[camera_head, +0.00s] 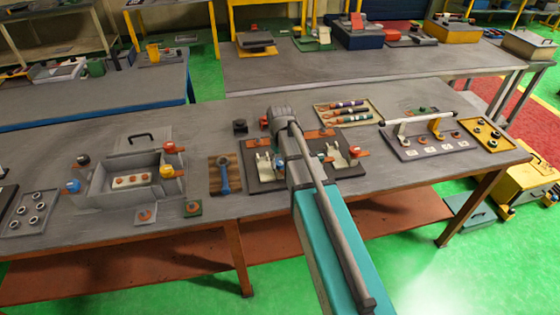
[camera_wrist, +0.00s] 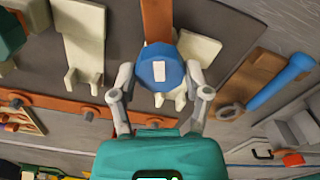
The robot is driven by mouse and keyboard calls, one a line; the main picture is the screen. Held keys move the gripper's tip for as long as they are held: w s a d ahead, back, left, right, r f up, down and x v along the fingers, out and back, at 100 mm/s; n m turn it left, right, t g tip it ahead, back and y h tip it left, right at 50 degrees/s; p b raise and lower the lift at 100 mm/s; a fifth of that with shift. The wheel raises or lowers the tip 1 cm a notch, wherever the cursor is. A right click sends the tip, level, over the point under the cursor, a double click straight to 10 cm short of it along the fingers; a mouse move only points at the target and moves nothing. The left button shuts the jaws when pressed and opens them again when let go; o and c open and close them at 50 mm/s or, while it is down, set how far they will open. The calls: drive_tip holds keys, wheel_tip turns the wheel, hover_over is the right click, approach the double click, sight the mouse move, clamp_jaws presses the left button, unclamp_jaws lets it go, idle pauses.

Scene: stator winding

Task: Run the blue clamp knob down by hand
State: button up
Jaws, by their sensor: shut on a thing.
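The blue clamp knob (camera_wrist: 157,72), with a white mark on its top, shows in the middle of the wrist view. My gripper (camera_wrist: 162,78) has one finger on each side of the knob and is shut on it. The knob sits by an orange strip and a cream bracket (camera_wrist: 201,47) on a dark plate. In the head view the dark fixture plate (camera_head: 252,185) is on the near table, and my arm hides part of it and my fingers.
A blue wrench (camera_head: 224,178) lies on a wooden board left of the plate; it also shows in the wrist view (camera_wrist: 282,80). A grey open box (camera_head: 100,185) stands farther left. A frame with a white bar (camera_head: 415,116) stands to the right.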

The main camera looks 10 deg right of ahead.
drive_tip(key=m, duration=0.4)
drive_tip(key=shift+w+m, duration=0.1)
drive_tip(key=shift+m, duration=0.2)
drive_tip(key=m, duration=0.3)
drive_tip(key=shift+m, duration=0.3)
drive_tip(key=m, duration=0.3)
drive_tip(key=shift+m, duration=0.3)
drive_tip(key=m, duration=0.4)
drive_tip(key=o, duration=1.1)
drive_tip(key=shift+r, duration=0.1)
